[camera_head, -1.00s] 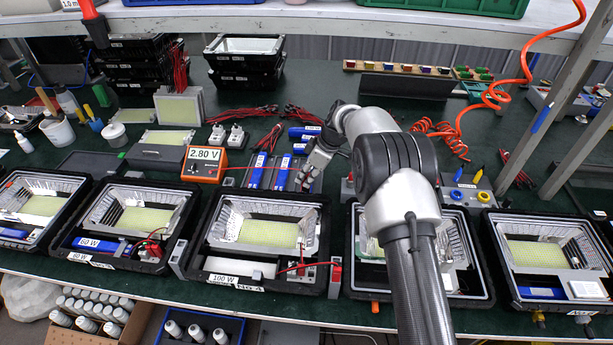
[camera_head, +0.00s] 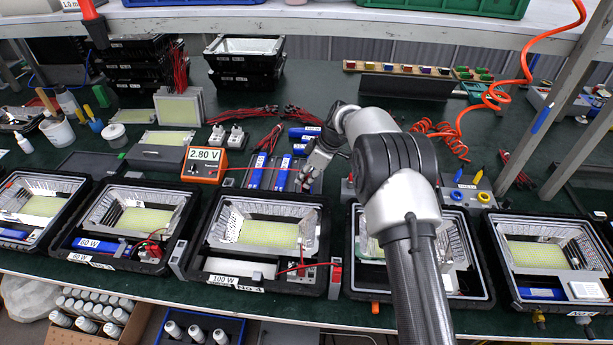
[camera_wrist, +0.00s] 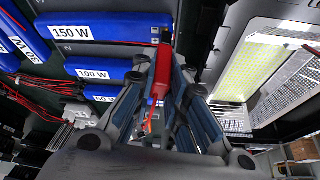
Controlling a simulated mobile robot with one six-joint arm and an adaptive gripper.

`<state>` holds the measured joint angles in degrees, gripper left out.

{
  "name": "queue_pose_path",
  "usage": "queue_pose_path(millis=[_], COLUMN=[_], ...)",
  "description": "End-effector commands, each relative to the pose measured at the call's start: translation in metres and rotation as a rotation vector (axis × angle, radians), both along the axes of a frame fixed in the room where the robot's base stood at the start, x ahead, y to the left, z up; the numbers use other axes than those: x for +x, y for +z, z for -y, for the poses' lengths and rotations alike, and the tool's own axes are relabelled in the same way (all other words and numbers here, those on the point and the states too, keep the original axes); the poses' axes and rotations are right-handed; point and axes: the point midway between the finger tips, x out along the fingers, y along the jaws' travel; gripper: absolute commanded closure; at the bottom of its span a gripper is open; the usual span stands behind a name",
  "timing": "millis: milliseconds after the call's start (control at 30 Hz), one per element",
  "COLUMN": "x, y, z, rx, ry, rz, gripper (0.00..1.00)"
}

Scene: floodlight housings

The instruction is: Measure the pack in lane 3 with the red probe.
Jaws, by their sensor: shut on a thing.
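My gripper (camera_head: 306,182) is over the right side of the pack lanes, and the wrist view (camera_wrist: 165,100) shows its fingers shut on the red probe (camera_wrist: 160,75). The probe points up in that view, past the right ends of the blue packs. The packs are a 150 W pack (camera_wrist: 110,30), a 100 W pack (camera_wrist: 98,71) and a lower, partly hidden one (camera_wrist: 104,98). I cannot tell whether the probe touches a pack, or which lane is lane 3. The orange meter (camera_head: 205,165) reads 2.80 V; a red lead runs from it toward my gripper.
Open floodlight housings (camera_head: 263,235) line the front edge. Another housing's lit panel (camera_wrist: 245,70) is close on the right in the wrist view. An orange coiled hose (camera_head: 490,95) hangs at the right.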

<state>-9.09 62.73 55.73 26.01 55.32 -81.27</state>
Motion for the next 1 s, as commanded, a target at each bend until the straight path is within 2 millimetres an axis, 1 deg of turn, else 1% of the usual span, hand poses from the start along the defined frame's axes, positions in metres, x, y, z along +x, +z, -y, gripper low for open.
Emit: queue_pose_path(millis=[200, 733, 833, 1000], x=[0.001, 0.001, 0.001, 0.001], y=[0.019, 0.063, 0.068, 0.069], z=[0.000, 0.000, 0.000, 0.000], rx=[0.000, 0.001, 0.001, 0.001], ry=[0.000, 0.001, 0.000, 0.000], rz=[0.002, 0.004, 0.004, 0.003], gripper=[1.00, 1.00, 1.00, 1.00])
